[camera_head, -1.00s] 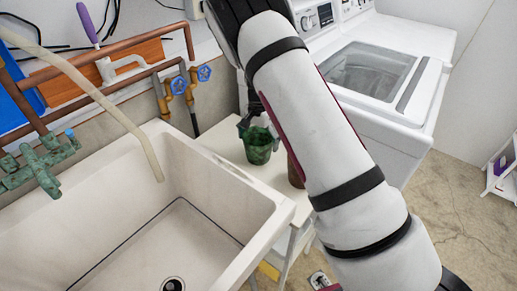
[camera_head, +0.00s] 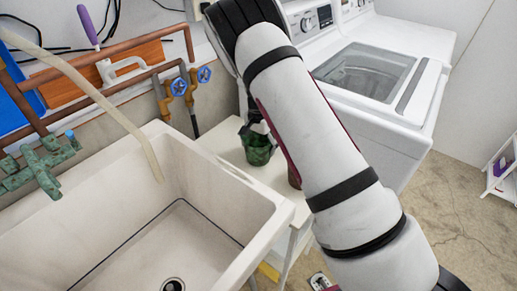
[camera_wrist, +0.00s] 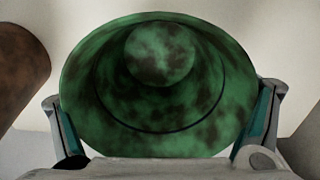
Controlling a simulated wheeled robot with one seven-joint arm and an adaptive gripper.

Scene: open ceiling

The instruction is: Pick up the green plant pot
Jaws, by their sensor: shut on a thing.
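The green plant pot (camera_head: 258,155) is in the head view, at the white stand between the sink and the washing machine. The wrist view looks into the open mouth of the pot (camera_wrist: 160,110), which is mottled dark and light green. My gripper (camera_wrist: 160,132) has one finger on each side of the pot, and it is shut on the pot. In the head view my arm hides most of the gripper. I cannot tell whether the pot's base touches the stand.
A brown pot (camera_head: 294,176) stands close to the right, partly behind my arm; it shows at left in the wrist view (camera_wrist: 20,70). The sink (camera_head: 185,160) is left of the stand (camera_head: 222,147). Pipes with blue valves (camera_head: 178,86) are behind. A washing machine (camera_head: 410,108) stands right.

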